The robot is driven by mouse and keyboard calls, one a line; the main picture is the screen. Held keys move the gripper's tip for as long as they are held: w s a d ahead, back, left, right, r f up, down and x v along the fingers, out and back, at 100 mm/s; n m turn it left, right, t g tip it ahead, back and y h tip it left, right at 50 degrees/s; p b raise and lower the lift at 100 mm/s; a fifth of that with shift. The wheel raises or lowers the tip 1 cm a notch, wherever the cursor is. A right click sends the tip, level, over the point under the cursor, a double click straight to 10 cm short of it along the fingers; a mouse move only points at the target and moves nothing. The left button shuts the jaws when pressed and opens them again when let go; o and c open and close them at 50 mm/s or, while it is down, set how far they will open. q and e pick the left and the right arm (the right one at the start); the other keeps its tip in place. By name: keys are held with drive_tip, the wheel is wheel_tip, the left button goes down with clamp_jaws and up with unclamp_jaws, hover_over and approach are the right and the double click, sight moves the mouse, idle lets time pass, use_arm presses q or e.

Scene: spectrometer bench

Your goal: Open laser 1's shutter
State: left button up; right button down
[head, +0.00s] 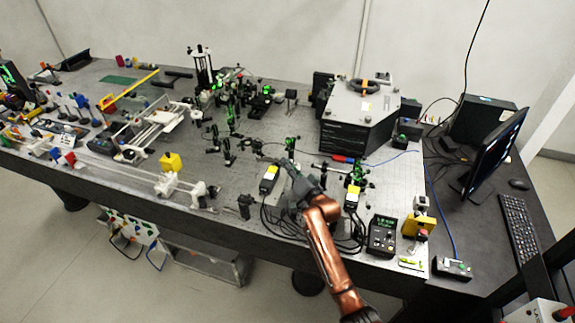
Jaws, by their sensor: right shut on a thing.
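I cannot read which is marked laser 1. My right gripper (283,165) is at the far end of the left one, shut on a small part there that looks like its shutter. The fingers hide that part, so its position cannot be told. My left gripper is not in view.
Posts with green-lit optics (291,144) stand just behind the gripper. Black cables (270,217) loop around the lasers. A large grey instrument (360,118) stands behind.

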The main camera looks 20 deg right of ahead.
drive_tip(key=shift+f, duration=0.1)
drive_tip(key=shift+f+b, duration=0.25)
drive_tip(key=shift+b, duration=0.2)
drive_tip(key=shift+d+f+m+t+b, duration=0.1)
drive_tip(key=shift+f+m+t+b, duration=0.05)
drive_tip(key=shift+m+t+b, duration=0.25)
drive_tip(key=shift+s+m+t+b, duration=0.1)
drive_tip(key=shift+m+t+b, duration=0.2)
drive_tip(key=shift+b, duration=0.1)
drive_tip(key=c, duration=2)
unclamp_jaws()
